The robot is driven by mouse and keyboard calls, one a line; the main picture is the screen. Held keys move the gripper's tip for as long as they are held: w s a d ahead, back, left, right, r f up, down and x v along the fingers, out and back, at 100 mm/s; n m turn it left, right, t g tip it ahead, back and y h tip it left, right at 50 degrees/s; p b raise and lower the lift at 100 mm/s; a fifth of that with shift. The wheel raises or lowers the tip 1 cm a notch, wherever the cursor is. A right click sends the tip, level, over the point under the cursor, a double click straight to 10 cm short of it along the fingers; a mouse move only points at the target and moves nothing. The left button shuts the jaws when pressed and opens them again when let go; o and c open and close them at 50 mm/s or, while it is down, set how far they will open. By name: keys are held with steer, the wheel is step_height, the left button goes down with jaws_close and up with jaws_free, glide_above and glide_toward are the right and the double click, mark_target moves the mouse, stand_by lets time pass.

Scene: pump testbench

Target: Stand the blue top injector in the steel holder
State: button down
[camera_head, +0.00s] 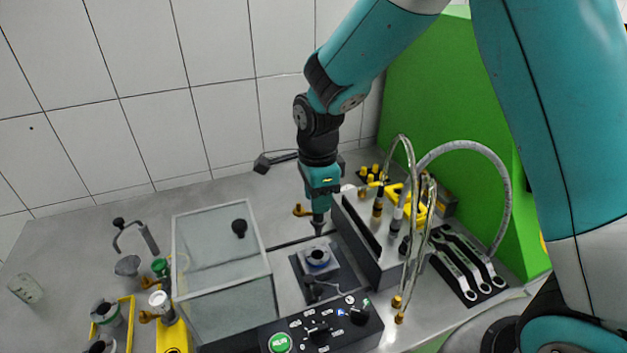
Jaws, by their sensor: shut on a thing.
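My gripper (320,207) points down near the middle of the bench. It is shut on a slim dark piece (319,228), of which only the lower end shows below the fingers. I cannot tell its top colour, so I cannot confirm that it is the blue top injector. No part is clearly recognisable as the steel holder. A long grey block (384,275) stands just right of the gripper, with upright slim parts behind it.
A clear-walled box (222,248) stands left of the fixture. A black control panel (322,330) is in front. Curved hoses (470,145) and wrenches (465,265) are on the right. Yellow stands (175,338) with green and grey tops are on the left. A tiled wall is behind.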

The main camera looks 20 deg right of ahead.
mark_target(317, 235)
steer(key=shift+w+f+m, duration=0.1)
steer(key=shift+f+m, duration=0.3)
steer(key=shift+f, duration=0.4)
steer(key=shift+f+b, duration=1.7)
steer(key=shift+f, duration=0.35)
steer(key=shift+f, duration=0.3)
steer(key=shift+f+b, duration=0.85)
steer(key=shift+f, duration=0.3)
steer(key=shift+f, duration=0.1)
steer(key=shift+f+b, duration=0.55)
steer(key=shift+f, duration=0.2)
steer(key=shift+f+b, duration=0.3)
steer(key=shift+f, duration=0.15)
steer(key=c, duration=0.7)
jaws_free()
